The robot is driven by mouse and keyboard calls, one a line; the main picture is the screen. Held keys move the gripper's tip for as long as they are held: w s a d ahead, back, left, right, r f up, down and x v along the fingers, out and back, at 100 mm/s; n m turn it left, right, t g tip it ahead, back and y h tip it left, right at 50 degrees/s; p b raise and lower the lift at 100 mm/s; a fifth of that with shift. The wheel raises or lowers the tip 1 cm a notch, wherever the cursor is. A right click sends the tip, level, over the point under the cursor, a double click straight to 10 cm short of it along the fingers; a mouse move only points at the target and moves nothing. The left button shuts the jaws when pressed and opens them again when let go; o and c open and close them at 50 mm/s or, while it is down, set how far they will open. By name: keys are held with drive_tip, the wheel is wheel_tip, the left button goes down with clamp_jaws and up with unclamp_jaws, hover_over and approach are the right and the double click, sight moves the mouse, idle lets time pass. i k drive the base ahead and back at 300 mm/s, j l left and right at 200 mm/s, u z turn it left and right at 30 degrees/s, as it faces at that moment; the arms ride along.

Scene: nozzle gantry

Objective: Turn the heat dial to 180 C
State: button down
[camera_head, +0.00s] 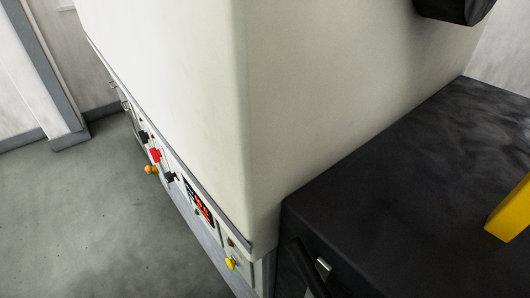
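A narrow control strip runs along the lower edge of a large cream housing (330,90), seen at a steep slant. On it are a black control (144,137), a red control (155,155), an orange knob (151,169), another black control (170,177) and a yellow knob (231,263). A display with red digits (201,208) sits between the black control and the yellow knob. I cannot tell which control is the heat dial, nor read its setting or the digits. My gripper is not in view.
A black box-like surface (400,165) stands against the housing at right, with a yellow block (511,212) at its right edge. A dark rounded object (455,10) shows at top right. Grey floor (75,220) lies clear at left, before a wall with grey trim.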

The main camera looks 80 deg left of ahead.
sight(169, 177)
drive_tip(key=u, duration=3.1)
